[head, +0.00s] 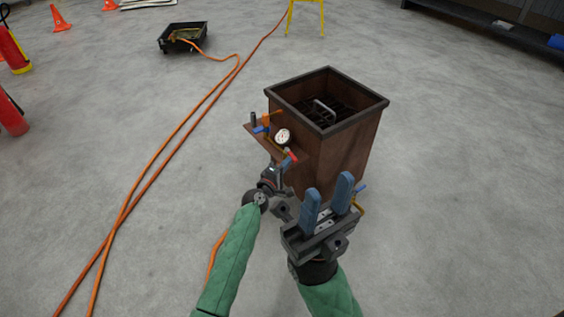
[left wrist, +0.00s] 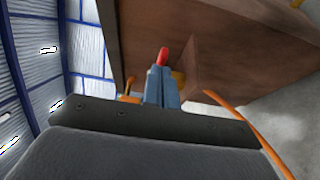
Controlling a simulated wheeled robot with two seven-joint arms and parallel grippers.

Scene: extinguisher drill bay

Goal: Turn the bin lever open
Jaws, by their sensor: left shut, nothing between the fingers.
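The bin (head: 345,150) is a brown, open-topped box with a dark rim. A side shelf (head: 256,140) on its left carries a round gauge (head: 283,136) and several small fittings. A red-tipped lever (head: 292,155) sits at the shelf's near end; its red tip also shows in the left wrist view (left wrist: 163,56). My left gripper (head: 287,165) is shut and empty, its blue fingers right by the red tip; I cannot tell whether they touch. Most of the lever is hidden. My right gripper (head: 331,200) is open and empty in front of the bin.
A small blue handle (head: 361,188) on a yellow pipe shows low at the bin's right, partly behind my right gripper. An orange hose (head: 165,150) runs along the floor at left to a black tray (head: 168,45). Floor right of the bin is clear.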

